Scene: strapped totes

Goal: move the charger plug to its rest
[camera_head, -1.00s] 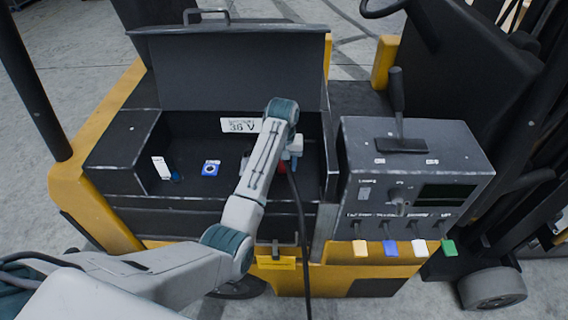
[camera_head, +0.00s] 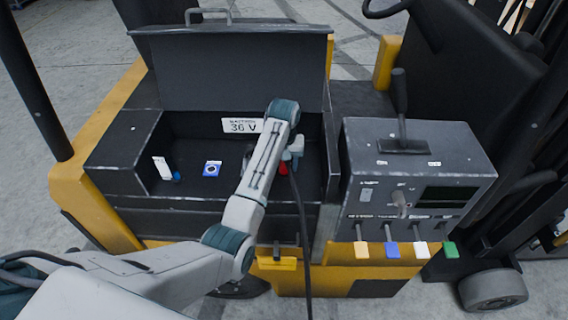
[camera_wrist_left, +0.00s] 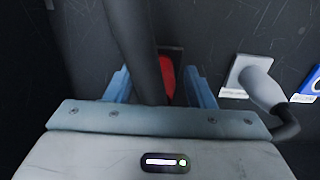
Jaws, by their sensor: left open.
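A red part (camera_head: 283,169), which I take for the charger plug, is in the open battery box, partly hidden by my left arm. A thick black cable (camera_head: 303,225) runs from it over the box's front edge. In the left wrist view the red part (camera_wrist_left: 166,80) shows between the two blue fingers of my left gripper (camera_wrist_left: 160,88), partly behind the cable (camera_wrist_left: 145,60). The fingers are open, one on each side; I cannot tell if they touch it. I cannot tell which fitting is the rest.
A grey connector (camera_wrist_left: 262,88) on a pale plate is beside my gripper. A blue square plate (camera_head: 211,168) and a white plate (camera_head: 161,167) are farther left. The raised lid (camera_head: 235,70) stands behind; the control panel (camera_head: 410,190) with a lever is at the right.

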